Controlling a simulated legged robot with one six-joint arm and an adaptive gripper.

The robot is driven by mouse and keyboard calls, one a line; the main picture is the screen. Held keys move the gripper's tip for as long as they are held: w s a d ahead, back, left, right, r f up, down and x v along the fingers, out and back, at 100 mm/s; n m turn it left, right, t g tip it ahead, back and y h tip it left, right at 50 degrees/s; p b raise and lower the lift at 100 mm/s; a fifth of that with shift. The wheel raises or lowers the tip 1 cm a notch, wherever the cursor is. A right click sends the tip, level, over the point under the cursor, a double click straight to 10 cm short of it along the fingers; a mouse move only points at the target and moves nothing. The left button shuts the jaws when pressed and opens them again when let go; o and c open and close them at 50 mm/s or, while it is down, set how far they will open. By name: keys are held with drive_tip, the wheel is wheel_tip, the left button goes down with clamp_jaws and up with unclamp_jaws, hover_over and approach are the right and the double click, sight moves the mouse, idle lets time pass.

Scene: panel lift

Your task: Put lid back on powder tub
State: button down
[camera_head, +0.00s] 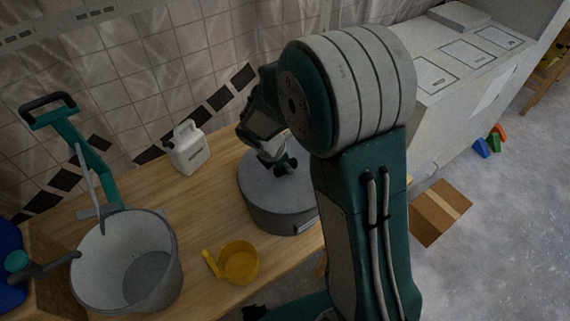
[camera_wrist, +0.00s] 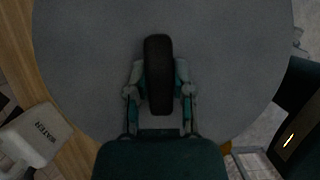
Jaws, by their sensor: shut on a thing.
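The grey round lid (camera_head: 262,182) lies over the top of the grey powder tub (camera_head: 272,215) on the wooden bench. From here I cannot tell whether a gap is left between lid and tub rim. My gripper (camera_head: 285,166) is over the lid's middle, and my arm hides the right part of lid and tub. In the wrist view the lid (camera_wrist: 90,60) fills most of the picture, hiding the tub. The fingers of my gripper (camera_wrist: 160,92) are shut on both sides of the lid's black handle (camera_wrist: 158,70).
A yellow scoop (camera_head: 240,262) lies in front of the tub. A large grey bucket (camera_head: 128,262) stands at the left. A white water jug (camera_head: 187,150) stands behind, near the tiled wall. A cardboard box (camera_head: 440,213) is on the floor at the right.

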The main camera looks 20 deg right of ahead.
drive_tip(key=shift+c, duration=2)
unclamp_jaws()
drive_tip(key=o, duration=0.4)
drive_tip(key=shift+r, duration=3.5)
